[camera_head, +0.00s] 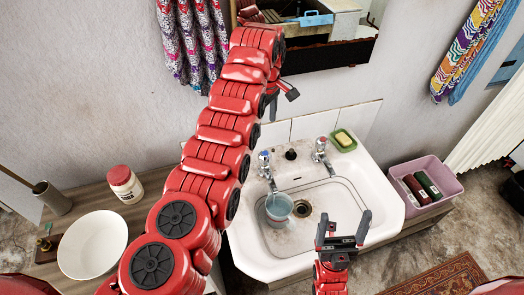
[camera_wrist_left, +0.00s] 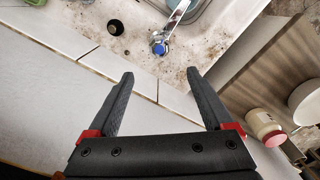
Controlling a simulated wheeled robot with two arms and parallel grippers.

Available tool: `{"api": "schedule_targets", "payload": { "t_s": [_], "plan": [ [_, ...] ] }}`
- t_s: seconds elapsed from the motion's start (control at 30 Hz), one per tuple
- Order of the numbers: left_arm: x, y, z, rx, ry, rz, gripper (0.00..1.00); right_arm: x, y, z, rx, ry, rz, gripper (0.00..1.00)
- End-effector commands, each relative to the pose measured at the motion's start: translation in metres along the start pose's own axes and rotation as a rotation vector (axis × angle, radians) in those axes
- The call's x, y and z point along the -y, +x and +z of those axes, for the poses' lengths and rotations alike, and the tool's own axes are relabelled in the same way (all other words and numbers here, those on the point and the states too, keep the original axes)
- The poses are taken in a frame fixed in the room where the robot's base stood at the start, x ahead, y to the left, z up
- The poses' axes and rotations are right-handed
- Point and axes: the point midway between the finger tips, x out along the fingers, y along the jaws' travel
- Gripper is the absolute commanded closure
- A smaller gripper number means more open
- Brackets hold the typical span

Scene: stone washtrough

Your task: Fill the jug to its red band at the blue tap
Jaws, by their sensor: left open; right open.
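The blue tap (camera_head: 264,158) is the left one of two on the sink; its blue knob also shows in the left wrist view (camera_wrist_left: 158,47), beyond my fingertips. A pale jug (camera_head: 278,207) stands in the basin below this tap's spout. Its inside looks bluish; I cannot tell the water level or whether water runs, and no red band shows. My left gripper (camera_head: 281,102) is open and empty behind the sink, near the wall; its open fingers show in the left wrist view (camera_wrist_left: 160,74). My right gripper (camera_head: 343,222) is open and empty over the basin's front right, apart from the jug.
A second tap (camera_head: 320,146), red-marked, stands right of a dark knob (camera_head: 291,154). A green soap dish (camera_head: 344,141) sits on the sink's back corner. A white bowl (camera_head: 93,245) and a red-lidded jar (camera_head: 125,184) stand left, and a pink bin (camera_head: 447,178) right.

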Motion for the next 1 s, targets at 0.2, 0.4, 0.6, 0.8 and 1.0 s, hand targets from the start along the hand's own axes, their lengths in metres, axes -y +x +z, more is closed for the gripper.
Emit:
{"api": "schedule_targets", "payload": {
  "t_s": [0.2,0.4,0.6,0.8,1.0],
  "plan": [
    [0.001,0.055,0.0,0.002,-0.001,-0.004,0.15,0.0,-0.002,0.0,0.0,0.0,0.0,0.12],
    [0.002,0.101,0.0,0.003,0.0,-0.007,0.15,-0.001,0.016,-0.003,0.001,0.0,0.0,0.12],
    [0.0,0.127,0.0,0.002,0.0,-0.002,0.15,-0.001,0.018,-0.003,0.001,0.0,0.0,0.12],
    [0.001,0.138,0.0,0.002,0.0,-0.002,0.15,-0.001,0.019,-0.003,0.001,0.0,0.0,0.12],
    [0.0,0.14,0.0,0.001,0.0,0.002,0.15,-0.001,0.019,-0.003,0.001,0.0,0.0,0.12]
  ]
}}
